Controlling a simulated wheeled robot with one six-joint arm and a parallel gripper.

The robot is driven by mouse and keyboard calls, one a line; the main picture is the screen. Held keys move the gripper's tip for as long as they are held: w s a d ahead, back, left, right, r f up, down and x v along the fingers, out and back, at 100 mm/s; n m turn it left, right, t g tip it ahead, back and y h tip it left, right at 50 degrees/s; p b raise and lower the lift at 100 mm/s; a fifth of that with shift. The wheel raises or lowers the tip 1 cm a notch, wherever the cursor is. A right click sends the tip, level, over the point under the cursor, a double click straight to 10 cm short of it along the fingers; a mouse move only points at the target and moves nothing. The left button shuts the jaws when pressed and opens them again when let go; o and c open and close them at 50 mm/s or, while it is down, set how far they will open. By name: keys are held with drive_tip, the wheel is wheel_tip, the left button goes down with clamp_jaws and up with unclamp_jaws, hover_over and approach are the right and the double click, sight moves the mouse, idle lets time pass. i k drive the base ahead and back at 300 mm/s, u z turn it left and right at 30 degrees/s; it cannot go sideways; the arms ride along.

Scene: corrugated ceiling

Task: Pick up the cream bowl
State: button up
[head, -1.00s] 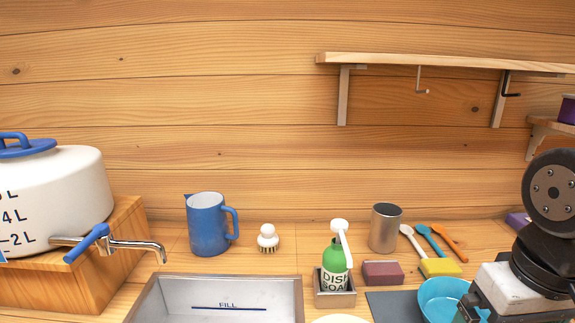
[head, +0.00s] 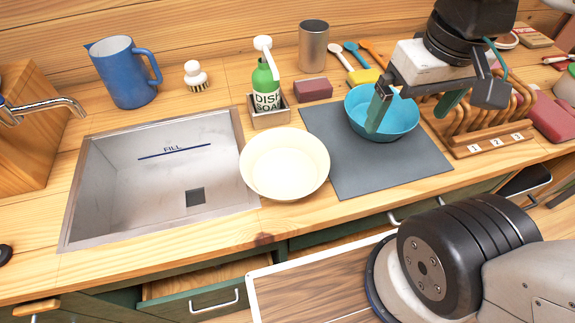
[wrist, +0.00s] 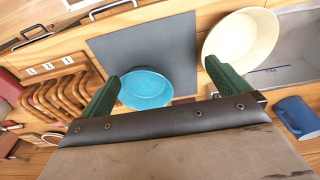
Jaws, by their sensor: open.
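The cream bowl (head: 285,163) sits upright and empty on the wooden counter, between the sink and the grey mat. It also shows at the upper right of the wrist view (wrist: 242,42). My gripper (head: 412,108) is open above the blue bowl (head: 392,128), which sits on the grey mat to the right of the cream bowl. In the wrist view my gripper (wrist: 160,80) has its two green fingers spread, with the blue bowl (wrist: 147,88) showing between and beyond them. Nothing is held, and the cream bowl lies outside the fingers.
The sink (head: 160,180) is left of the cream bowl. The dish soap (head: 265,88) stands in a holder behind it, beside a dark red sponge (head: 313,90). A wooden dish rack (head: 485,125) is right of the grey mat (head: 345,165). A drawer (head: 195,290) below is open.

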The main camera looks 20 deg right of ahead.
sight(282, 165)
drive_tip(key=k, duration=0.5)
drive_tip(key=u, duration=2.8)
drive_tip(key=k, duration=1.05)
drive_tip(key=z, duration=2.15)
